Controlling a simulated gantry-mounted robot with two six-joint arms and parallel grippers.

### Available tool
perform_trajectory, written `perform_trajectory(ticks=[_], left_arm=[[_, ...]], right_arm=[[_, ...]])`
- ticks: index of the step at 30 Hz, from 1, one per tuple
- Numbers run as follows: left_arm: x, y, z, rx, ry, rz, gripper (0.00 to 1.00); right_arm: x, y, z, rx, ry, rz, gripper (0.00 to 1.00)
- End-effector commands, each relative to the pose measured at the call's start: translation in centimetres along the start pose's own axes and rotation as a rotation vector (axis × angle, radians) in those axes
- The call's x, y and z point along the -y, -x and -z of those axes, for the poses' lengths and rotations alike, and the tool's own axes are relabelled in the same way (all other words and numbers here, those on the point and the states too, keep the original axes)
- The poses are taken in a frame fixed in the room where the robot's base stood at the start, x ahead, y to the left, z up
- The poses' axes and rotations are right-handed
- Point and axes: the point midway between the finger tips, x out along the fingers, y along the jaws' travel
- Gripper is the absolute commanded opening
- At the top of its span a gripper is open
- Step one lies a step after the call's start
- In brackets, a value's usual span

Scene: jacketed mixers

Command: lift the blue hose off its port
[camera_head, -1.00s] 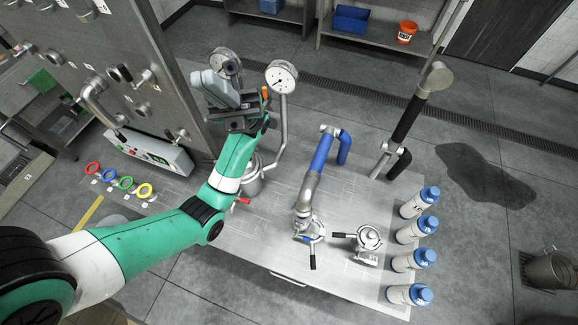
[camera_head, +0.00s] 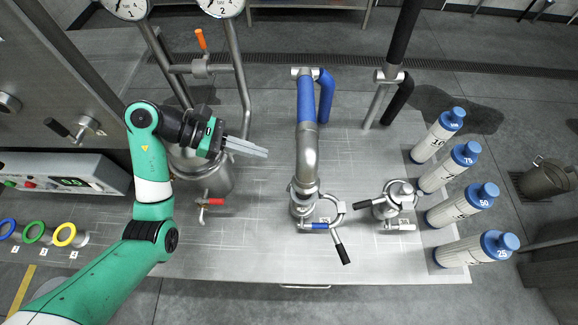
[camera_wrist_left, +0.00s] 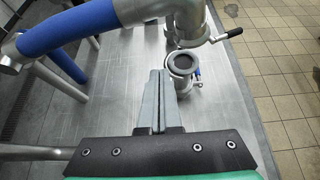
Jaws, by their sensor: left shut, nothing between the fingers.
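The blue hose (camera_head: 306,98) has a blue sleeve and a bent steel lower pipe. Its lower end stands at a port with a round clamp (camera_head: 303,206), which has a blue handle and a black handle. My left gripper (camera_head: 266,152) is shut and empty, left of the steel pipe and apart from it, pointing right. In the left wrist view the blue sleeve (camera_wrist_left: 70,25) crosses the upper left, and the shut fingers (camera_wrist_left: 158,75) point up the picture. A round steel fitting with a dark top (camera_wrist_left: 183,64) shows beside the fingertips. My right gripper is out of view.
A second, clamped port (camera_head: 396,202) stands right of the hose. A black-sleeved hose (camera_head: 404,38) is behind it. Several blue-capped bottles (camera_head: 462,200) line the right table edge. A steel vessel with gauges (camera_head: 208,172) stands below my left gripper. The front table is clear.

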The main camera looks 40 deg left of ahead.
Motion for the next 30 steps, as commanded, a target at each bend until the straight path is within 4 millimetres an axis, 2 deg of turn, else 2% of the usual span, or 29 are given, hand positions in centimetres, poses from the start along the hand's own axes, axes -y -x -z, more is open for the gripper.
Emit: perform_trajectory(ticks=[5,12,18,22,30], left_arm=[[0.1,-1.5,0.1,0.002,-0.001,0.004,0.0],[0.1,-6.2,0.4,0.001,-0.002,0.005,0.0],[0.1,-9.2,0.2,0.002,-0.001,0.003,0.0],[0.1,-9.9,0.0,0.001,0.0,0.002,0.0],[0.1,-10.0,-0.1,0.001,0.001,0.001,0.0]], right_arm=[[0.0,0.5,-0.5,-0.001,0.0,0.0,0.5],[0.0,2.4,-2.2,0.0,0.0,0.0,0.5],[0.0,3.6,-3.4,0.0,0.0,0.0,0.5],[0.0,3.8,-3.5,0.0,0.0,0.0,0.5],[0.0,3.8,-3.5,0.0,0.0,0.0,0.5]])
